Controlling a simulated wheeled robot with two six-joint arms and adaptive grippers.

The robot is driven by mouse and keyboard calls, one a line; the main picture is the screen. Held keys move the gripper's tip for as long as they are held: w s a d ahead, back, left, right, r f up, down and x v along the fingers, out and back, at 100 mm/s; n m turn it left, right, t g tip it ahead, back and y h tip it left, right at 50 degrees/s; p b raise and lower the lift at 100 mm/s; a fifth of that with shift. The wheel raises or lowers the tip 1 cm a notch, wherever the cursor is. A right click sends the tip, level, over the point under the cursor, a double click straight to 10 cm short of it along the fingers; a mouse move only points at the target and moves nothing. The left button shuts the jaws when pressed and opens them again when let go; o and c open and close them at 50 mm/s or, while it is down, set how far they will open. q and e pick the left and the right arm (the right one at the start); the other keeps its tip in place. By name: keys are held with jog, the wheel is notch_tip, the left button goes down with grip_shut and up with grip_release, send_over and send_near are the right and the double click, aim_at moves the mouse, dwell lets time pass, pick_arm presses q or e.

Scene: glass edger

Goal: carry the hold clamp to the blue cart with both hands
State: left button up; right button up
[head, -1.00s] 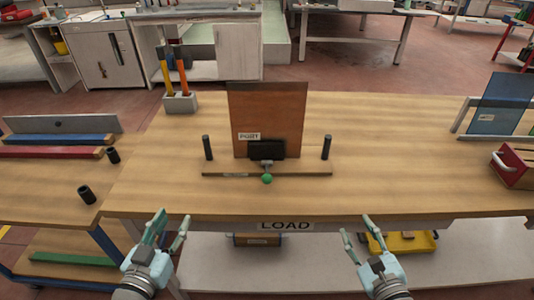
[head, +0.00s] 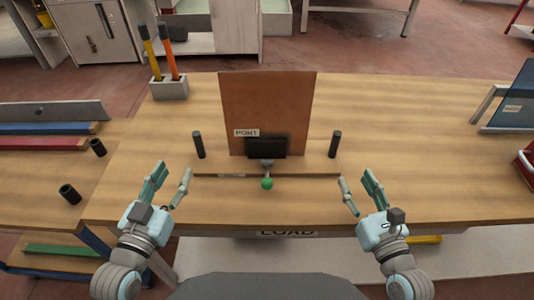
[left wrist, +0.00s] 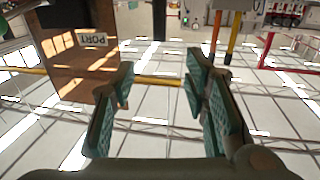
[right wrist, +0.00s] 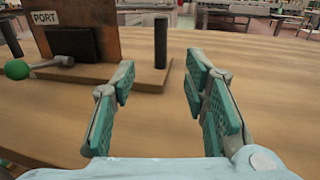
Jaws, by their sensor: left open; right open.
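The hold clamp has a wooden base bar (head: 225,175), a black upright post at each end (head: 199,145) (head: 335,144), and a black pad with a green ball knob (head: 267,183). It stands on the bench against an upright brown panel marked PORT (head: 268,100). My left gripper (head: 173,171) is open and empty, left of the clamp and short of its left post. My right gripper (head: 356,178) is open and empty, right of the clamp. The right wrist view shows the right post (right wrist: 161,43) beyond its fingers. The blue cart (head: 40,165) adjoins the bench at left.
The cart top carries a blue bar (head: 45,128), a red bar (head: 40,143) and two black cylinders (head: 69,194) (head: 97,147). A grey block (head: 170,88) with two upright tools stands at the bench's back left. Bench around the clamp is clear.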

aim_at(194, 137)
pick_arm(q)
jog(key=w+d, duration=0.1)
jog(key=w, duration=0.3)
jog(key=w+d, duration=0.1)
jog(key=w, duration=0.9)
jog(key=shift+d, duration=0.4)
pick_arm(e)
jog(key=x, duration=1.4)
jog(key=shift+d+f, duration=0.1)
jog(key=shift+d, duration=0.05)
pick_arm(q)
jog(key=shift+c, duration=0.3)
pick_arm(e)
jog(key=shift+c, duration=0.3)
pick_arm(q)
grip_shut()
pick_arm(e)
grip_shut()
